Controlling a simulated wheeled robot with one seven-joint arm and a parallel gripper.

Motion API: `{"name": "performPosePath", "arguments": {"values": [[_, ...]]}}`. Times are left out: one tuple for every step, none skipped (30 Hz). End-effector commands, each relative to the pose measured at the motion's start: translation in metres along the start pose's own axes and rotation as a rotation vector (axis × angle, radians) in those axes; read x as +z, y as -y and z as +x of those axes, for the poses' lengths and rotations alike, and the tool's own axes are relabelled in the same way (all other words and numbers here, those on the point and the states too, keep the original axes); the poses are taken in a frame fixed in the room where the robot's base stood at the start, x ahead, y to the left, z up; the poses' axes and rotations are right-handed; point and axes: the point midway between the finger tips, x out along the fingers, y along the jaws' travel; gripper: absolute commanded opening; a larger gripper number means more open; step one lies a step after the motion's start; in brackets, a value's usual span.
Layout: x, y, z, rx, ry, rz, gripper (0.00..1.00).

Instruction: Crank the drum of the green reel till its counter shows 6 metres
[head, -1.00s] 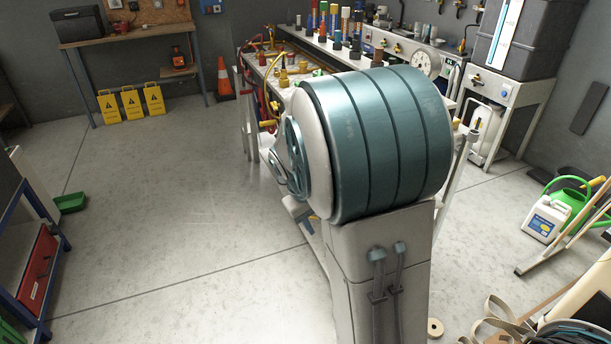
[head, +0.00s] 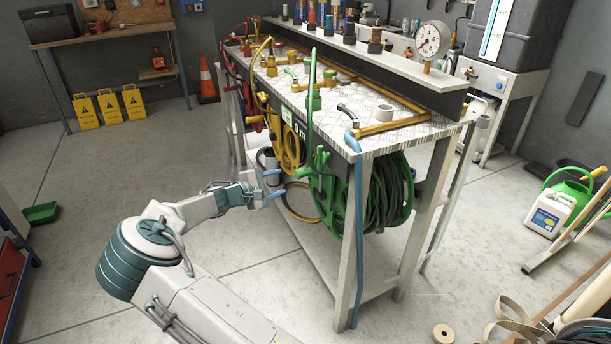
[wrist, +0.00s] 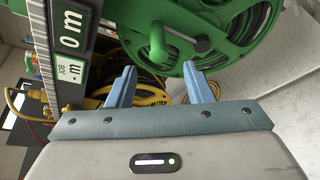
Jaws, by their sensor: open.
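The green reel (head: 402,190) hangs under the front end of the bench, wound with dark green hose. Its green side plate also shows at the top of the wrist view (wrist: 225,28), with a green bar (wrist: 158,42) and a dark knob (wrist: 203,45) on it. My gripper (head: 279,184) is open and empty, left of the reel. In the wrist view its blue fingertips (wrist: 160,70) sit just below the green bar, apparently not touching it.
A yellow reel (head: 286,150) hangs behind the green one. A blue pipe (head: 357,230) runs down the front bench leg. The bench's lower shelf (head: 330,250) lies beneath the reel. Floor left of the bench is clear around my arm.

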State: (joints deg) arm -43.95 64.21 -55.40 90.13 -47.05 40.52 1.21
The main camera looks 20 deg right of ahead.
Motion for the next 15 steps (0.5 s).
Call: {"name": "performPosePath", "arguments": {"values": [[-0.003,0.000,0.002,0.013,0.003,-0.008,0.47],[-0.003,0.000,0.003,0.017,0.004,-0.011,0.47],[-0.003,-0.001,0.006,0.019,0.006,-0.012,0.47],[-0.003,-0.001,0.010,0.019,0.007,-0.013,0.47],[-0.002,-0.001,0.014,0.019,0.009,-0.012,0.47],[-0.001,-0.001,0.020,0.017,0.010,-0.011,0.47],[-0.001,-0.001,0.025,0.017,0.011,-0.011,0.47],[0.000,0.000,0.031,0.016,0.013,-0.010,0.47],[0.001,0.000,0.040,0.015,0.014,-0.010,0.47],[0.000,0.000,0.046,0.015,0.014,-0.010,0.47],[0.001,0.000,0.053,0.014,0.015,-0.010,0.47],[0.001,0.000,0.062,0.014,0.015,-0.009,0.47],[0.001,0.000,0.069,0.014,0.014,-0.009,0.47],[0.001,0.000,0.075,0.014,0.013,-0.009,0.47],[0.001,0.000,0.084,0.014,0.013,-0.010,0.47]]}}
